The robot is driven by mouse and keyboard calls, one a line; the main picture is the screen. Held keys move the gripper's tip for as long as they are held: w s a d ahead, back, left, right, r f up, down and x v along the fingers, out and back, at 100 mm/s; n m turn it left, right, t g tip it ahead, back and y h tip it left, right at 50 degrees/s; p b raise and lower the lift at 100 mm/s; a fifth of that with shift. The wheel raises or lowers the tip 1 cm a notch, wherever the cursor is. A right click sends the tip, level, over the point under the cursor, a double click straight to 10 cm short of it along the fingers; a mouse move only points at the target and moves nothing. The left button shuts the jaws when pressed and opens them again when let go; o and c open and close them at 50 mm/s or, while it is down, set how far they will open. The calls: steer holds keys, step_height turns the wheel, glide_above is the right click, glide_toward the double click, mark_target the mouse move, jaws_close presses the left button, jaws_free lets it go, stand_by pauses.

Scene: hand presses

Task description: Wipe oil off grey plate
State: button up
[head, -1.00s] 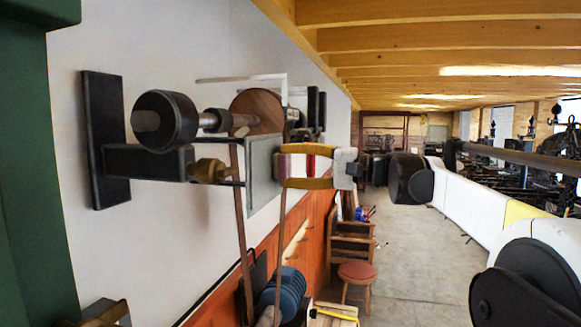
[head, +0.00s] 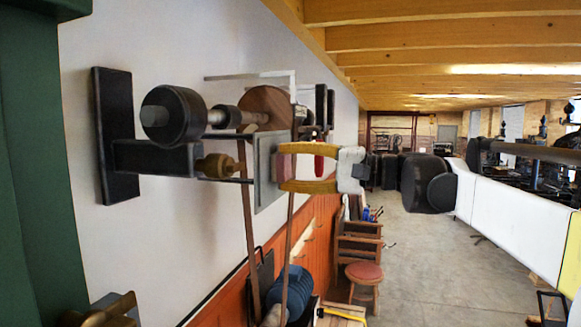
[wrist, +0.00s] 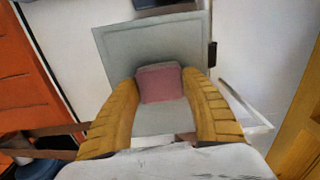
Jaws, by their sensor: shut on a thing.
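The grey plate (head: 265,190) is a thin upright panel on the black wall-mounted press. It fills the upper middle of the wrist view (wrist: 130,50). My gripper (head: 279,167) has yellow ribbed fingers and is shut on a red block (wrist: 160,83), which looks like a sponge. In the wrist view the block sits between the fingertips, with its face toward the plate. In the head view the fingertips overlap the plate's right edge. I cannot tell whether the block touches the plate. No oil can be made out on it.
The press has a black roller (head: 172,115), a wooden disc (head: 266,103) and a brass fitting (head: 217,166) close left of the plate. A red-topped stool (head: 364,272) and wooden chair stand below. A dark green post (head: 30,190) is at far left.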

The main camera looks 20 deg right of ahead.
mark_target(266, 169)
steer(key=shift+s+a, duration=0.75)
steer(key=shift+s, duration=0.25)
steer(key=shift+s+a, duration=0.7)
steer(key=shift+s, duration=0.3)
steer(key=shift+w, duration=0.1)
steer(key=shift+d, duration=0.1)
steer(key=shift+d, duration=0.15)
steer(key=shift+v, duration=2.8)
steer(key=shift+v, duration=1.5)
